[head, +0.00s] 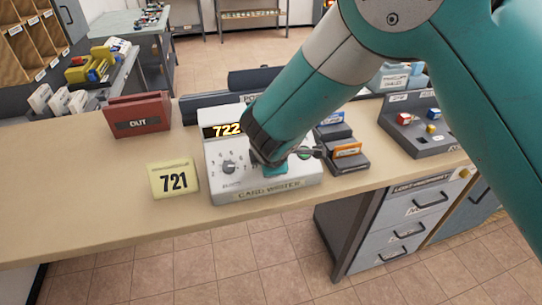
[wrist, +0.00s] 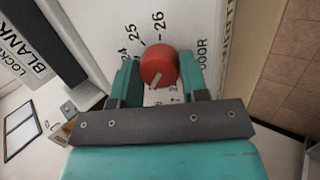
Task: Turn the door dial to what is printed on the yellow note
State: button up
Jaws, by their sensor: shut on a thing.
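The yellow note (head: 174,180) stands on the counter in the head view and reads 721. Right of it is the white card writer (head: 262,189), its lit display (head: 228,130) showing 722 beside my arm. My gripper (head: 277,167) reaches down onto the card writer's right part, hiding much of it. In the wrist view, my gripper (wrist: 160,77) is shut on the red door dial (wrist: 158,64), one finger on each side. The numbers 24, 25 and 26 and the word DOOR are printed around it. A pale mark shows on the dial's lower part; its exact number is unclear.
A grey knob (head: 229,167) sits on the card writer's left side. A red OUT tray (head: 139,115) stands behind the note. Card holders (head: 345,151) and a grey box with coloured buttons (head: 425,123) are to the right. The counter's left front is clear.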

jog(key=n+p, duration=0.1)
jog(key=n, duration=0.3)
jog(key=shift+d+n+y, duration=0.1)
jog(key=shift+n+y, duration=0.2)
jog(key=shift+n, duration=0.1)
jog(key=n+p, duration=0.1)
jog(key=n, duration=0.3)
jog(key=shift+t+y, duration=0.3)
jog(key=shift+n, duration=0.4)
jog(key=o, duration=0.9)
jog(key=b+v, duration=0.2)
jog(key=v, duration=1.5)
jog(key=shift+s+d, duration=0.15)
jog(key=shift+d, duration=0.05)
jog(key=shift+r, duration=0.1)
